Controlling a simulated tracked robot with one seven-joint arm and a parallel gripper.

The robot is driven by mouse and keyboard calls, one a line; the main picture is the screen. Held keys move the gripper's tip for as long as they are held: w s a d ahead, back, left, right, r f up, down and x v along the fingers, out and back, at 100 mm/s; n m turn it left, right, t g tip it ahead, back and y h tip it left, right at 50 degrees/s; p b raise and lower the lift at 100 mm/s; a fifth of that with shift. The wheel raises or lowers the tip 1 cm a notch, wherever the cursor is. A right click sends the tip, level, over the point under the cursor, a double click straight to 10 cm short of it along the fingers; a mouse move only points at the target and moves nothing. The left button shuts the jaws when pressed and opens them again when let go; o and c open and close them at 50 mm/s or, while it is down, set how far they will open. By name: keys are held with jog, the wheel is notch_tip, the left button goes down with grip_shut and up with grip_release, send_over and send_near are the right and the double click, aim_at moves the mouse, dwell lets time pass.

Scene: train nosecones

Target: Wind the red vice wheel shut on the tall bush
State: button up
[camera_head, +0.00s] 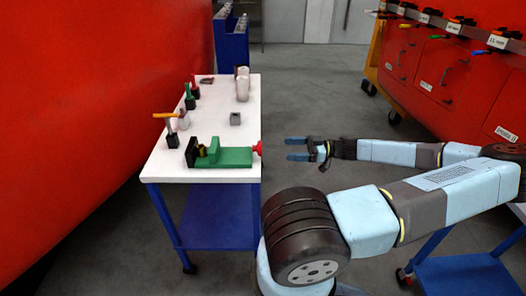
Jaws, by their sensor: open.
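The green vice (223,157) lies near the front edge of the white-topped trolley (165,168). Its red wheel (257,148) sticks out at the right end, by the trolley's right edge. A dark jaw block (192,152) stands at the vice's left end, with a small yellowish piece (203,151) beside it; whether this is the tall bush I cannot tell. My gripper (287,149) is to the right of the red wheel, past the table edge, pointing left. Its blue fingers are open, empty and apart from the wheel.
Farther back on the trolley are a small grey block (235,119), pale cylinders (242,88), an orange-handled tool (166,117) and small green and red items. A red wall (90,100) is at left. Red drawers (435,80) stand at right. Floor is free behind my arm.

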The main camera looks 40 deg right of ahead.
aim_at(257, 148)
jog(key=x, duration=0.9)
jog(key=shift+w+a, duration=0.15)
jog(key=shift+a, duration=0.05)
